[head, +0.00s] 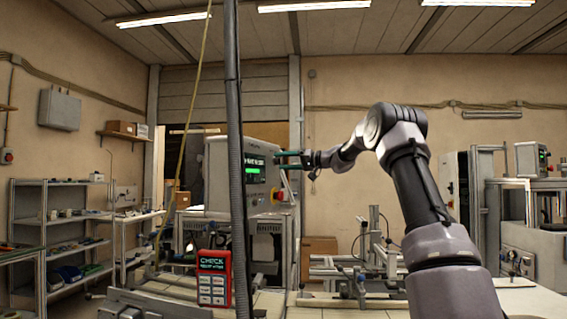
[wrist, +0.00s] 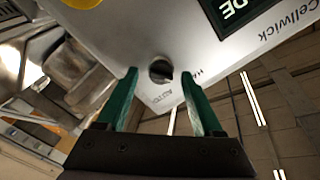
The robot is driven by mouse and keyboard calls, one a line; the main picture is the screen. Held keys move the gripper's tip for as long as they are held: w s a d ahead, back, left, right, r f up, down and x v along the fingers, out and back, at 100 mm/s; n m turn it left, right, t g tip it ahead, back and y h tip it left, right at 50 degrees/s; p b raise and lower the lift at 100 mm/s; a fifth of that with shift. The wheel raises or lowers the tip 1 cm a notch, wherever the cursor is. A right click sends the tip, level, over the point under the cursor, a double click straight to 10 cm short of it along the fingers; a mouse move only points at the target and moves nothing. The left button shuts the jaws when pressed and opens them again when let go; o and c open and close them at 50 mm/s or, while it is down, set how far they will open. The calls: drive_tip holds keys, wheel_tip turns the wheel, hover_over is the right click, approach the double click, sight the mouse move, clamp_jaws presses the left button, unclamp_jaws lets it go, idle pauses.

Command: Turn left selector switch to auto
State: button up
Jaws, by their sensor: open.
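The grey control box (head: 225,170) stands at the middle left in the head view, with a lit green display on its front. In the wrist view its grey panel (wrist: 125,40) shows one small round black selector switch (wrist: 160,71) with printed labels too small to read. No other selector is in the wrist view. My gripper (head: 283,160) is at the panel's front, with green fingers. In the wrist view the open gripper (wrist: 159,77) has a finger on each side of the switch, with a gap on both sides. The switch is not clear in the head view.
A yellow part (wrist: 80,3) and a dark display (wrist: 240,12) are on the panel near the switch. A red button (head: 275,195) is low on the box. A vertical dark pole (head: 235,120) stands in front of the box. A red CHECK device (head: 214,278) stands below.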

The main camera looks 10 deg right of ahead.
drive_tip(key=shift+c, duration=0.3)
clamp_jaws()
drive_tip(key=shift+m, duration=0.3)
drive_tip(key=m, duration=1.3)
drive_tip(key=shift+f, duration=0.2)
drive_tip(key=shift+m, duration=0.3)
drive_tip(key=shift+o, duration=0.3)
unclamp_jaws()
